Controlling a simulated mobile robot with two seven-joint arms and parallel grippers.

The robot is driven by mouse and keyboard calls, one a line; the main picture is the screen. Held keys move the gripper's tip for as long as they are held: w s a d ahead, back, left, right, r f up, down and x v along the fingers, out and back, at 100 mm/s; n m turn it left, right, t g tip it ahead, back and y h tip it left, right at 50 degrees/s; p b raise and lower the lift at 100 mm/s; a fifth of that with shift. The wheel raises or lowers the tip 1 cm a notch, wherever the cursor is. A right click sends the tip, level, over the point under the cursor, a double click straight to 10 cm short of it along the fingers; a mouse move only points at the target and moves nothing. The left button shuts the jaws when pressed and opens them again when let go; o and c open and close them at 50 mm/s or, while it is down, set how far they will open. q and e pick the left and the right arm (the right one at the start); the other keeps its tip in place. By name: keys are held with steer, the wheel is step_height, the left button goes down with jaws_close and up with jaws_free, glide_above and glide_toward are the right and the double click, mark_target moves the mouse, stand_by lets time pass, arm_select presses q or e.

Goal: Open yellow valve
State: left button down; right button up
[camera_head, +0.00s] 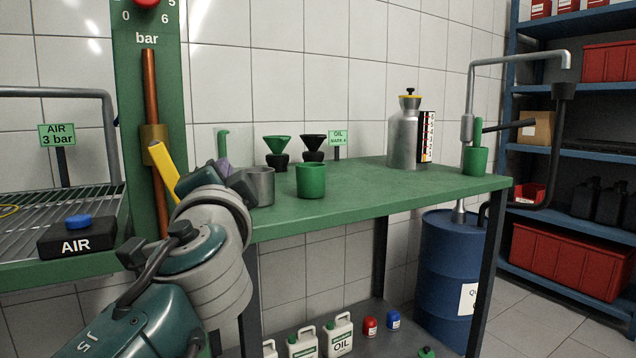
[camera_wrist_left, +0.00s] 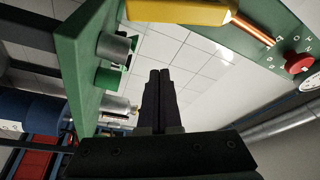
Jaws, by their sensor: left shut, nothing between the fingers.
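The yellow valve handle (camera_head: 163,167) slants down and to the right from a brass body (camera_head: 152,138) on a vertical copper pipe (camera_head: 149,85). Its lower end is close to my left gripper (camera_head: 192,182), which partly hides it in the head view. In the left wrist view, the yellow handle (camera_wrist_left: 178,12) lies across the top edge, apart from the fingertips. My left gripper (camera_wrist_left: 160,73) is shut with nothing between its fingers. I cannot tell from the head view whether the gripper touches the handle. My right gripper is not in view.
A green bench (camera_head: 390,187) holds a grey cup (camera_head: 261,187), a green cup (camera_head: 311,181), funnels and a metal canister (camera_head: 403,138). A black AIR box (camera_head: 76,238) with a blue button stands left of the pipe.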

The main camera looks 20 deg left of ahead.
mark_target(170, 174)
arm_select(q)
steer(key=shift+s+a+f, duration=0.2)
steer(key=shift+a+f, duration=0.1)
steer(key=shift+a, duration=0.25)
steer(key=shift+s+a+f, duration=0.15)
steer(key=shift+a+f, duration=0.1)
steer(key=shift+a, duration=0.3)
steer(key=shift+s+a+f, duration=0.2)
steer(key=shift+a+f, duration=0.1)
steer(key=shift+a, duration=0.25)
steer(key=shift+s+a+f+m+h+p, duration=0.3)
steer(key=shift+s+a+f+m+p, duration=0.3)
steer(key=shift+m+p, duration=0.45)
steer(key=shift+r+g, duration=0.1)
steer(key=shift+g, duration=0.2)
